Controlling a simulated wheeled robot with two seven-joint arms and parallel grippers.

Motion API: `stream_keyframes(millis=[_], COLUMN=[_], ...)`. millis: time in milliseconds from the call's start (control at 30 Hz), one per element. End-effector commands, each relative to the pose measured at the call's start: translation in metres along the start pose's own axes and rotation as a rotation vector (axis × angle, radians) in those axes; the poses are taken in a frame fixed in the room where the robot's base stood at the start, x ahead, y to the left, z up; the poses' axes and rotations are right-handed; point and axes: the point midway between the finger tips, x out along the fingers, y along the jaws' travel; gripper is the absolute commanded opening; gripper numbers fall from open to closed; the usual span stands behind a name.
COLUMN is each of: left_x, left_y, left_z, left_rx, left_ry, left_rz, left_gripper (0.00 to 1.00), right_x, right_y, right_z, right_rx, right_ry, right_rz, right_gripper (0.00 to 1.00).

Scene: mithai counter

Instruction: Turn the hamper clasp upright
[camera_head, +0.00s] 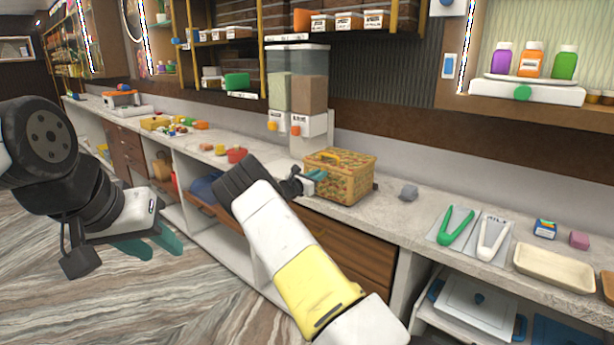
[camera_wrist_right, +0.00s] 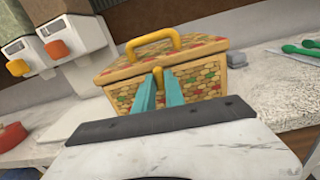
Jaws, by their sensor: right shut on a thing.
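The hamper (camera_head: 352,180) is a patterned wicker box with yellow trim and a yellow lid handle. It stands on the counter and also shows in the right wrist view (camera_wrist_right: 200,82). My right gripper (camera_head: 318,175) is at its front face; in the right wrist view its teal fingers (camera_wrist_right: 157,85) are close together there. They are shut on the yellow hamper clasp (camera_wrist_right: 157,72), which is mostly hidden between them, so its angle is unclear. My left gripper (camera_head: 165,250) hangs over the floor at the left, empty, its fingers apart.
A red pot (camera_head: 236,155) sits farther left.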

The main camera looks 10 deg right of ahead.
Motion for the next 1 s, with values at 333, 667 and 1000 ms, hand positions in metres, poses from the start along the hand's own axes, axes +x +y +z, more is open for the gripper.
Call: stream_keyframes(millis=[333,667,1000], left_x=[0.0000,0.0000,0.0000], left_y=[0.0000,0.0000,0.0000], left_z=[0.0000,0.0000,0.0000], left_rx=[0.000,0.000,0.000], left_ry=[0.000,0.000,0.000], left_rz=[0.000,0.000,0.000], left_gripper=[0.36,0.36,0.36], right_x=[-0.0008,-0.0008,-0.0004], right_y=[0.0005,0.0005,0.0003], right_z=[-0.0014,-0.0015,-0.0007], right_rx=[-0.077,-0.080,-0.079], right_ry=[0.002,0.002,0.001], right_rz=[0.001,0.001,0.001], right_gripper=[0.00,0.00,0.36])
